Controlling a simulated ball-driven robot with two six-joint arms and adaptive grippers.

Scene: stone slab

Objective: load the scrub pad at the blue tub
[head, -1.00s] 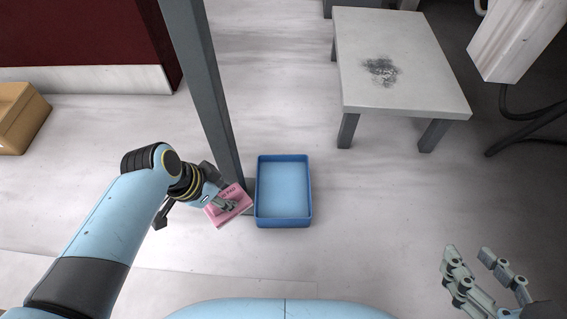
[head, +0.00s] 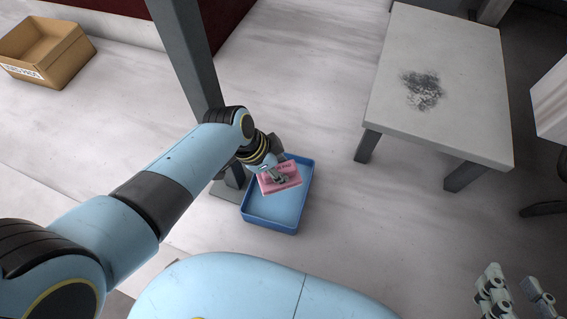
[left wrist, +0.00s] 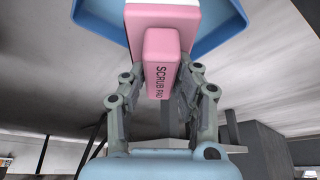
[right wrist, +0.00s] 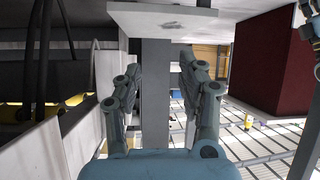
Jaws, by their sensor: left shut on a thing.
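The pink scrub pad (head: 281,178) is in my left gripper (head: 279,176), over the upper part of the blue tub (head: 262,222). In the left wrist view my left gripper (left wrist: 160,88) is shut on the pad's handle block, marked SCRUB PAD. The pad (left wrist: 160,62) shows there with the tub's blue rim (left wrist: 222,30) behind it. How far the pad is above the tub floor I cannot tell. My right gripper (head: 516,297) is at the lower right of the head view. In the right wrist view it (right wrist: 160,85) is open and empty.
A grey-white stone slab table (head: 450,70) with a dark smudge (head: 422,90) stands at the right. A grey post (head: 185,55) rises close beside the tub's left edge. An open cardboard box (head: 48,52) sits at the upper left. The floor between tub and table is clear.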

